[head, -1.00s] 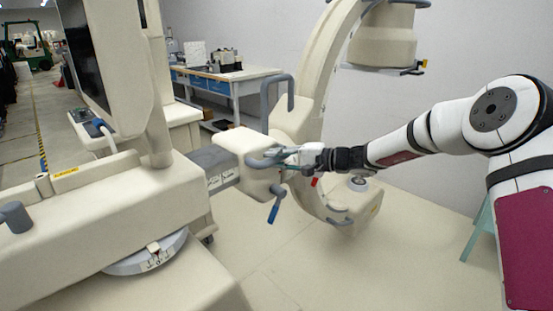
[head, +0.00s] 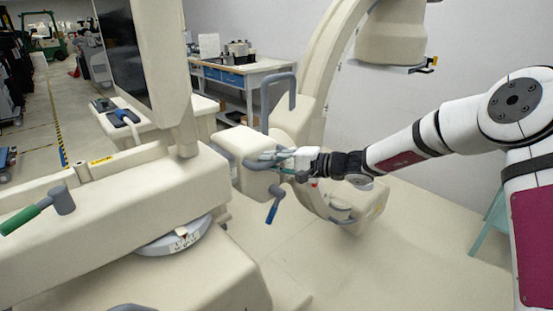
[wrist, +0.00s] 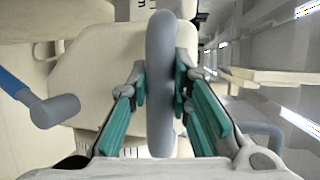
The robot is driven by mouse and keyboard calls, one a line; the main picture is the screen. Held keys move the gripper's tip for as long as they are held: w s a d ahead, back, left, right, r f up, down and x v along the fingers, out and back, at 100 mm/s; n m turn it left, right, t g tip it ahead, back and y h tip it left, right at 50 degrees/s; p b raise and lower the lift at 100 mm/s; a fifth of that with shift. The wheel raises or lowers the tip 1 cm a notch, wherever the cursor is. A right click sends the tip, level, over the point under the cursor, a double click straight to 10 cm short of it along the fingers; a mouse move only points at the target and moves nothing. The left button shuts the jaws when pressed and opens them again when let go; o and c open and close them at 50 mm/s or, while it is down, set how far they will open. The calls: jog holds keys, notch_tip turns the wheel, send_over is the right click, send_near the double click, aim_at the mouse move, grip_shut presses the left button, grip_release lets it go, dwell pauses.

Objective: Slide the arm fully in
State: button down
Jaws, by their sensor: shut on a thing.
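The sliding arm ends in a cream block (head: 250,180) that carries the large C-shaped arc (head: 333,75). My gripper (head: 276,157) is at the block's near right side, shut on a grey bar handle. In the wrist view, the handle (wrist: 161,45) runs upright between the teal finger pads of my gripper (wrist: 161,85). The far end of the slide is hidden inside the cart body.
A lever with a blue tip (head: 271,211) hangs below the block, and a grey loop handle (head: 279,98) rises above it. A green-tipped lever (head: 25,219) sticks out from the cart at left. A workbench (head: 245,75) stands behind.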

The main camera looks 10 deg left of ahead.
jog(key=shift+s+a+g, duration=0.3)
jog(key=shift+s+a, duration=0.6)
jog(key=shift+s, duration=0.1)
jog(key=shift+w+d, duration=0.1)
jog(key=shift+w, duration=0.1)
jog(key=c, duration=1.4)
grip_release()
jog(key=shift+w+d, duration=0.1)
jog(key=shift+c, duration=0.2)
jog(key=shift+d, duration=0.1)
jog(key=shift+d, duration=0.55)
jog(key=v, duration=1)
jog(key=shift+s+d, duration=0.3)
jog(key=shift+d, duration=0.05)
jog(key=shift+r, duration=0.1)
